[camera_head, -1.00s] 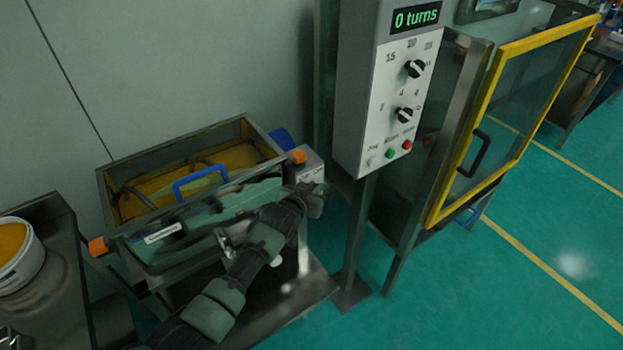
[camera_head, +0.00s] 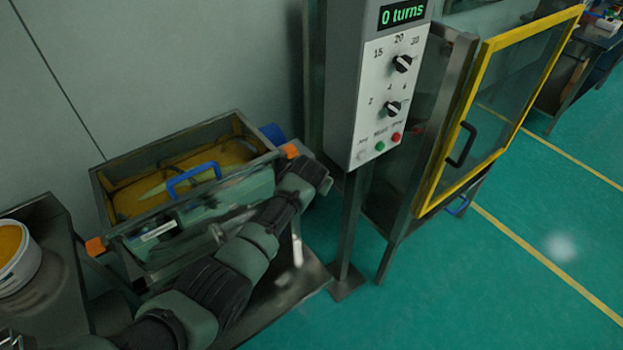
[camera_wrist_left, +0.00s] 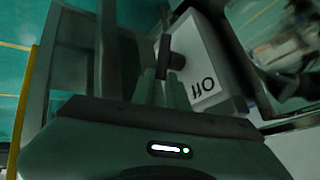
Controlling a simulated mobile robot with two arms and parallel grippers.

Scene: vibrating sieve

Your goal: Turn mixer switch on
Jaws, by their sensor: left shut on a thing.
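The mixer switch is a pale box (camera_wrist_left: 205,72) with dark lettering, seen tilted in the left wrist view. A dark knob (camera_wrist_left: 174,60) stands out from its face. My left gripper (camera_wrist_left: 162,75) is at this knob, its narrow fingers shut on it. In the head view my left arm reaches over the front of the mixer trough (camera_head: 240,207), and its wrist hides the switch box and the fingertips. The trough holds yellow material and has a blue handle (camera_head: 193,178). My right gripper is not in view.
A control post (camera_head: 385,122) with two dials, several buttons and a display reading "0 turns" stands right of my wrist. Behind it is a yellow-framed glass door (camera_head: 478,60). A white bucket (camera_head: 18,262) is at the left. The green floor at the right is clear.

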